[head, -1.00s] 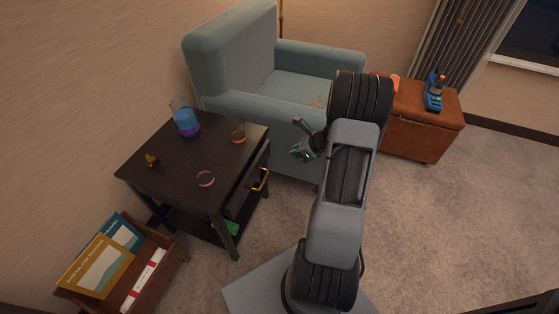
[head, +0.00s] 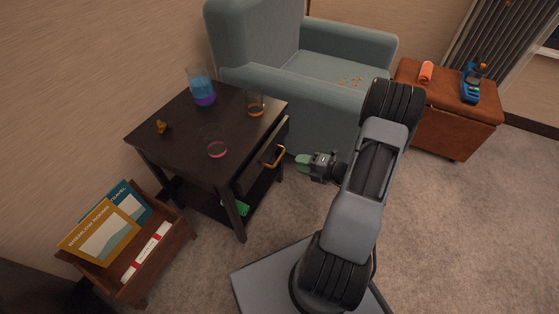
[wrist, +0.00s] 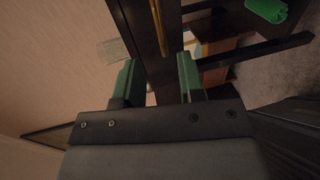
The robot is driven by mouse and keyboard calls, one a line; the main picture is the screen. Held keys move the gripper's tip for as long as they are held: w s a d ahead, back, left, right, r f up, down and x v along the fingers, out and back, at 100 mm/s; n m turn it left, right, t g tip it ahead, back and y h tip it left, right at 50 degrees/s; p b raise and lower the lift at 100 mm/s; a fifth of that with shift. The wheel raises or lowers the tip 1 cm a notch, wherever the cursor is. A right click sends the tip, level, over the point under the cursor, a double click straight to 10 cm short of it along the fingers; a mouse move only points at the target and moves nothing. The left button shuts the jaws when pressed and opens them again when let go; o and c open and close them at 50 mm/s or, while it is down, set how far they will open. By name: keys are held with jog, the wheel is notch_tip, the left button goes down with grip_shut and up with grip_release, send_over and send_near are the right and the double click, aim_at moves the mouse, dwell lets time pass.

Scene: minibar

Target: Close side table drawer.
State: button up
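The dark side table (head: 180,128) stands left of my arm in the head view. Its drawer (head: 251,172) is pulled out a little, with a gap under the tabletop edge and a brass handle (head: 274,157) on its front. My gripper (head: 303,162) is just right of the handle, pointing at the drawer front, apart from it as far as I can see. In the wrist view the two green fingers (wrist: 157,78) are spread with nothing held between them. The brass handle also shows ahead of them (wrist: 156,25).
A glass of blue and purple liquid (head: 202,88), an amber glass (head: 255,104) and a pink-bottomed glass (head: 216,146) stand on the tabletop. A blue armchair (head: 330,80) stands behind, a brown ottoman (head: 445,120) at right, a magazine rack (head: 160,265) at front left. Carpet is clear at right.

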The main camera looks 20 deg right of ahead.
aim_at(280, 157)
jog(key=b+x, duration=0.2)
jog(key=x, duration=0.7)
jog(key=shift+b, duration=0.4)
grip_shut()
